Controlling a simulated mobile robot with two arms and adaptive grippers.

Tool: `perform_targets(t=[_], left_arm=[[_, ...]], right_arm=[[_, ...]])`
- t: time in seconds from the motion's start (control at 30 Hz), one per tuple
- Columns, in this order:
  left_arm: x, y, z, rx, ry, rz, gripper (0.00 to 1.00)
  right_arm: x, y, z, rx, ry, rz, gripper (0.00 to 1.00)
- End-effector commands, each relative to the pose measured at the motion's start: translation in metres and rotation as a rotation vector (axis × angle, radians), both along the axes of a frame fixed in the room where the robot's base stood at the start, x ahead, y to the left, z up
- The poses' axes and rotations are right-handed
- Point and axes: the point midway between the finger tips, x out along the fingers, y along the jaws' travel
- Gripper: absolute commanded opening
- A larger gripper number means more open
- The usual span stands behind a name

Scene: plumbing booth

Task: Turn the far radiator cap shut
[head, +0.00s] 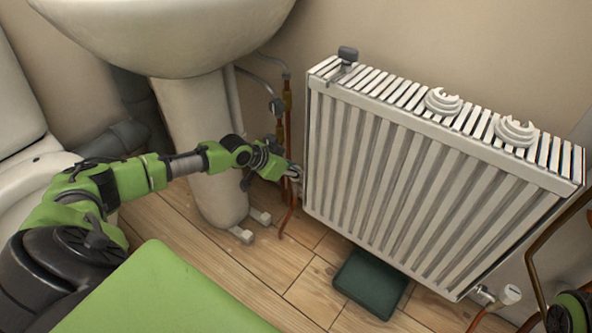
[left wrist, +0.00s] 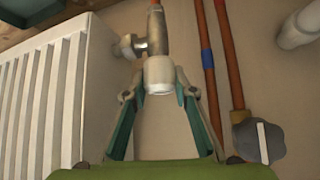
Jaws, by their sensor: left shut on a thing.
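The white radiator (head: 420,180) stands against the wall. At its left end, the far cap (left wrist: 159,74) is a white cylinder on a metal valve, seen in the left wrist view. My left gripper (head: 293,173) reaches to this end of the radiator and is shut on the cap, one finger at each side of it. In the head view the gripper and the radiator's edge mostly hide the cap. Another white cap (head: 512,293) is at the radiator's lower right corner, apart from my grippers.
The sink pedestal (head: 203,150) stands left of the radiator, close to my left arm. Copper pipes (left wrist: 207,70) and a grey valve handle (left wrist: 259,141) are beside the cap. A dark green box (head: 371,283) lies on the floor under the radiator.

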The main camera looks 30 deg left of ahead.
Motion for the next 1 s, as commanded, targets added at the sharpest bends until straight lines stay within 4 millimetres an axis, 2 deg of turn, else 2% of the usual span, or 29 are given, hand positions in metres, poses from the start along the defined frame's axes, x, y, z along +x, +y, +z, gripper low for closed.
perform_targets(t=[0.37, 0.4, 0.47, 0.83, 1.0], left_arm=[[-0.001, -0.001, -0.001, -0.002, 0.002, -0.015, 0.04], [-0.001, -0.001, -0.001, -0.002, 0.002, -0.015, 0.28], [-0.001, -0.001, -0.001, -0.001, 0.001, -0.014, 0.43], [-0.001, 0.0, 0.001, 0.0, -0.001, -0.013, 0.43], [-0.012, 0.005, 0.012, 0.001, 0.0, -0.013, 0.43]], right_arm=[[-0.001, 0.0, 0.001, -0.001, -0.004, 0.0, 0.43], [-0.001, 0.0, 0.001, -0.001, -0.004, 0.0, 0.43], [-0.001, 0.0, 0.001, 0.0, -0.004, 0.0, 0.43], [-0.001, 0.0, 0.001, 0.0, -0.003, -0.001, 0.43], [-0.001, 0.0, 0.001, 0.0, -0.003, -0.001, 0.43]])
